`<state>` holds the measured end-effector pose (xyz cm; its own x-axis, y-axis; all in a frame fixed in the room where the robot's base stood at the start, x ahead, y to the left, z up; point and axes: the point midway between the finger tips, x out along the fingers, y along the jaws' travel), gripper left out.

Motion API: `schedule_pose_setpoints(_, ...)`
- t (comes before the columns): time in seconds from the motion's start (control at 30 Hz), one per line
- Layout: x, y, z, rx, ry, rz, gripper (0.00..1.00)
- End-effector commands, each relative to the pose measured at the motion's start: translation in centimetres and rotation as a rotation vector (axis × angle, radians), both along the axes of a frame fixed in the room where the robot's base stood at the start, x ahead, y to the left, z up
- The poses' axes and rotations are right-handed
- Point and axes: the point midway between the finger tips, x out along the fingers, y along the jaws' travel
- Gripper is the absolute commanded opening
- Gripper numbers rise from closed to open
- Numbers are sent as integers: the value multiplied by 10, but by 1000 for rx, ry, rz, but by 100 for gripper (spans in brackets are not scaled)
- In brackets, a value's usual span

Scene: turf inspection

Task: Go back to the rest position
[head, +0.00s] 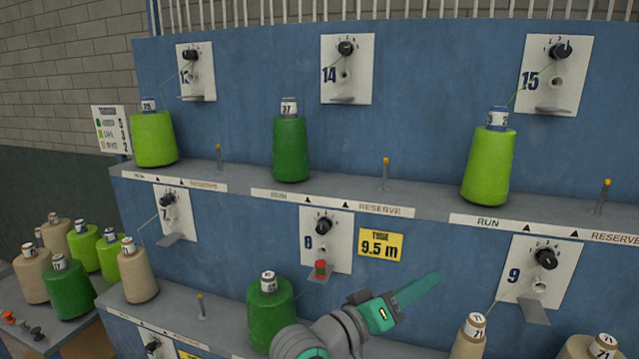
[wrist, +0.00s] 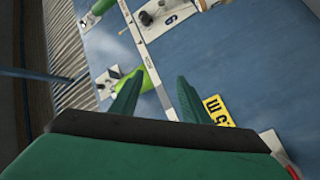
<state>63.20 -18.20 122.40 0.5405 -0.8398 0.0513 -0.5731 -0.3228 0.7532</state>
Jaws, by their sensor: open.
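My gripper (head: 432,284) is raised in front of the blue machine panel, right of station 8 in the head view, with its teal fingers pointing up and to the right. In the wrist view the two green fingers (wrist: 158,98) stand apart with nothing between them. The fingers look clear of the panel and of the cones. No rest position is marked in either view.
Yarn cones stand on the upper shelf (head: 345,198), including a dark green one (head: 291,149) and a lime one (head: 489,166). A dark green cone (head: 270,314) stands just left of my arm. A beige cone (head: 468,338) is below right. A side table with several cones (head: 67,288) is at left.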

Motion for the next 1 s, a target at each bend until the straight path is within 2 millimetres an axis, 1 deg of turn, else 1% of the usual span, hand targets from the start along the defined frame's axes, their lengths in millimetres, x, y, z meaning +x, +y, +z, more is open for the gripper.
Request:
schedule_pose_setpoints(0.03,1,0,-8,-39,0,24,42)
schedule_pose_setpoints(0.17,5,8,-27,-116,-14,103,42)
schedule_pose_setpoints(0.27,6,15,-45,-164,-18,170,42)
schedule_pose_setpoints(0.37,4,23,-65,-201,-20,242,42)
schedule_pose_setpoints(0.53,-3,38,-107,-236,-14,372,42)
schedule_pose_setpoints(0.67,-15,50,-141,-239,-5,471,42)
schedule_pose_setpoints(0.77,-28,60,-169,-225,3,548,42)
schedule_pose_setpoints(0.87,-44,69,-197,-200,12,622,42)
schedule_pose_setpoints(1.0,-72,83,-236,-141,23,718,42)
